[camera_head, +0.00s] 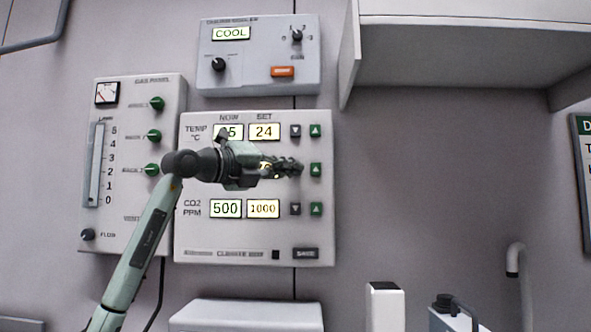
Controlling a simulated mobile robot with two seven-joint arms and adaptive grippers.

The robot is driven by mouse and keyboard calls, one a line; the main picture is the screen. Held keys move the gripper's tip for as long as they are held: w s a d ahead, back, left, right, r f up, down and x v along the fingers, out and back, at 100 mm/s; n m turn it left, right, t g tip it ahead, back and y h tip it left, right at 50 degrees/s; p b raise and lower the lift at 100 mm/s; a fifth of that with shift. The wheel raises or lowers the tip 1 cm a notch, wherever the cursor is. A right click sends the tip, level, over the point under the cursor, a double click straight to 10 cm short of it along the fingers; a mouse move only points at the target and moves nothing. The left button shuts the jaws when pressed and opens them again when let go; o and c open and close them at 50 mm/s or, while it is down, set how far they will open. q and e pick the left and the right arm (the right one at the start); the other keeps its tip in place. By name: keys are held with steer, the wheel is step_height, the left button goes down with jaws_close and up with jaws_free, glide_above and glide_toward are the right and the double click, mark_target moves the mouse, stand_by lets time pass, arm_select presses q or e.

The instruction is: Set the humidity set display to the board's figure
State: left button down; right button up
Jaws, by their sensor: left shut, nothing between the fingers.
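The climate panel (220,247) hangs on the wall in the middle of the head view, with NOW and SET columns. The temperature set display (264,132) reads 24 and the CO2 set display (263,209) reads 1000. My left gripper (296,168) is shut and empty in front of the middle row. It hides that row's displays and its grey down button; whether it touches the panel I cannot tell. The middle row's green up button (316,169) shows just right of the fingertips. A board (583,180) is cut off at the right edge, its figures unreadable.
A gas panel (142,215) with green knobs is left of the climate panel. A control box (245,62) reading COOL is above it. A grey shelf (450,60) juts out at upper right. A white box (245,315) stands below.

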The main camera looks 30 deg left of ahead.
arm_select(q)
steer(key=shift+w+a, duration=0.25)
steer(key=shift+w, duration=0.15)
stand_by(0.3)
steer(key=shift+s+d, duration=0.5)
steer(key=shift+s, duration=0.3)
steer(key=shift+s+d+b, duration=0.25)
steer(key=shift+s+d, duration=0.2)
steer(key=shift+s, duration=0.25)
steer(key=shift+s+d+b, duration=0.2)
steer(key=shift+s+d, duration=0.2)
steer(key=shift+s, duration=0.3)
steer(key=shift+s+d+b, duration=0.25)
steer(key=shift+s+d, duration=0.2)
steer(key=shift+s, duration=0.25)
